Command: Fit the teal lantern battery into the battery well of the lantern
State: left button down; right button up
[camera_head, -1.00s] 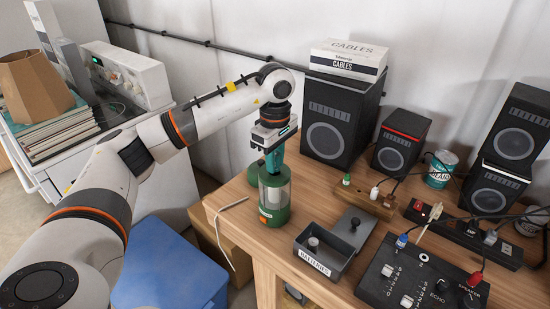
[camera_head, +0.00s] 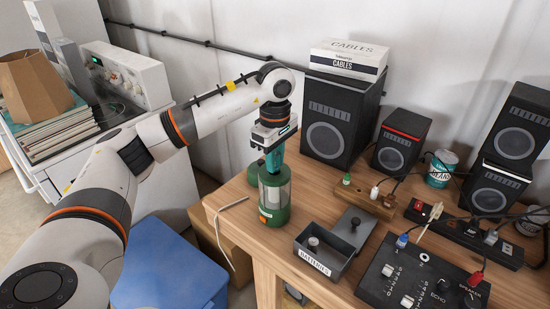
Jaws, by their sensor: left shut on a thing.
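The green lantern (camera_head: 275,205) stands upright near the table's left edge, with a clear middle section and an orange mark low on its front. My left gripper (camera_head: 272,148) points down right above it and is shut on the teal battery (camera_head: 274,159). The battery is upright, and its lower end is at the lantern's top opening. How deep it sits in the well is hard to tell. A green round part (camera_head: 250,174), perhaps the lantern's cap, lies behind and left of the lantern. My right gripper is not in view.
An open grey box labelled BATTERIES (camera_head: 322,261) stands right of the lantern, its lid (camera_head: 354,227) beside it. A large black speaker (camera_head: 335,125) stands behind. A mixer (camera_head: 420,280) is at the front right. A white cable end (camera_head: 225,208) lies at the left edge.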

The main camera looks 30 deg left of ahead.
pick_arm(q)
jog(key=shift+f+b, duration=0.5)
jog(key=shift+f, duration=0.1)
dwell(0.8)
dwell(0.4)
jog(key=c, duration=1.4)
grip_release()
jog(key=shift+r+p, duration=0.6)
jog(key=shift+r, duration=0.45)
jog(key=shift+o, duration=0.4)
